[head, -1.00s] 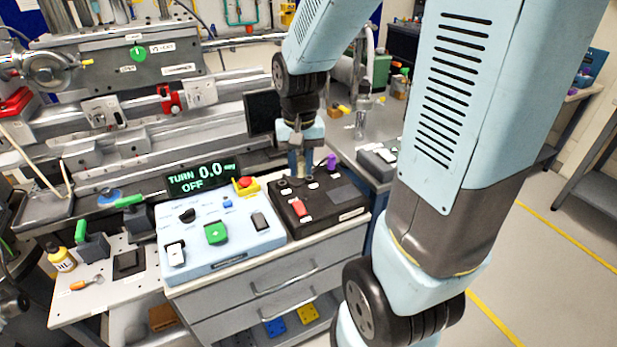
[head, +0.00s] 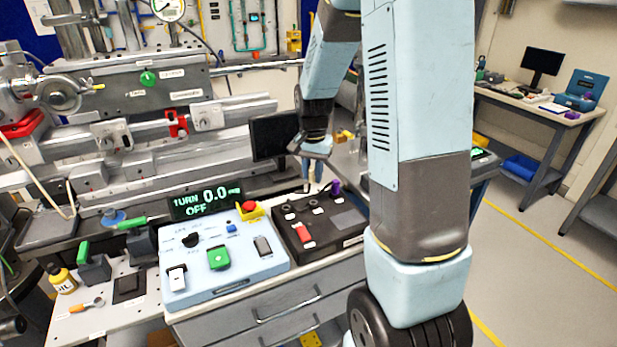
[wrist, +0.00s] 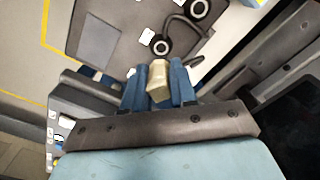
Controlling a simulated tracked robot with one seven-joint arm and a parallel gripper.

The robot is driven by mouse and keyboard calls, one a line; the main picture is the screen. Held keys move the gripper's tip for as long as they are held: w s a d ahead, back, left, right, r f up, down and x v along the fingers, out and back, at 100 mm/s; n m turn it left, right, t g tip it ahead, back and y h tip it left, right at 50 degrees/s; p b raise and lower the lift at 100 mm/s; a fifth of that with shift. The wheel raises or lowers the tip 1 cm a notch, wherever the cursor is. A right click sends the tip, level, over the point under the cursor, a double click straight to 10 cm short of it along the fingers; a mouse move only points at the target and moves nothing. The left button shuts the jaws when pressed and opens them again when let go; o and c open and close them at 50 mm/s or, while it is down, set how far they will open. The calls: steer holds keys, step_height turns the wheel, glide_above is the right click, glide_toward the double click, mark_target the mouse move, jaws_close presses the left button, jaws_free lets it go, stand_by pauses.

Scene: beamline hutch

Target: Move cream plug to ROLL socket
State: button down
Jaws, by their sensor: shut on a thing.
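The cream plug (wrist: 158,82) is between the two blue fingers of my gripper (wrist: 159,84) in the wrist view. My gripper (head: 313,180) is shut on it and hangs over the back of the dark control box (head: 348,245) in the head view. The plug looks apart from both. The socket labels are too small to read, so I cannot tell which is ROLL.
A purple plug (head: 336,187) stands at the box's back right. A monitor (head: 273,134) stands behind.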

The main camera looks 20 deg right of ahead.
mark_target(313, 202)
steer(key=shift+w+d+f, duration=0.25)
steer(key=shift+w, duration=0.1)
steer(key=shift+f, duration=3.3)
steer(key=shift+f, duration=0.55)
steer(key=c, duration=0.8)
jaws_free()
step_height(313, 202, up, 14)
steer(key=shift+f, duration=0.1)
steer(key=s+a+r+n+t, duration=0.1)
steer(key=s+r+n+t, duration=0.1)
steer(key=s+r, duration=0.3)
steer(key=s+a+r+n+t, duration=0.1)
steer(key=s+r, duration=0.4)
steer(key=s, duration=0.6)
steer(key=s+a+r+n+t, duration=0.2)
steer(key=s+r+n, duration=0.3)
steer(key=s, duration=0.3)
steer(key=shift+s+a+r+t, duration=0.15)
steer(key=shift+a+r+t, duration=0.2)
steer(key=shift+a, duration=0.4)
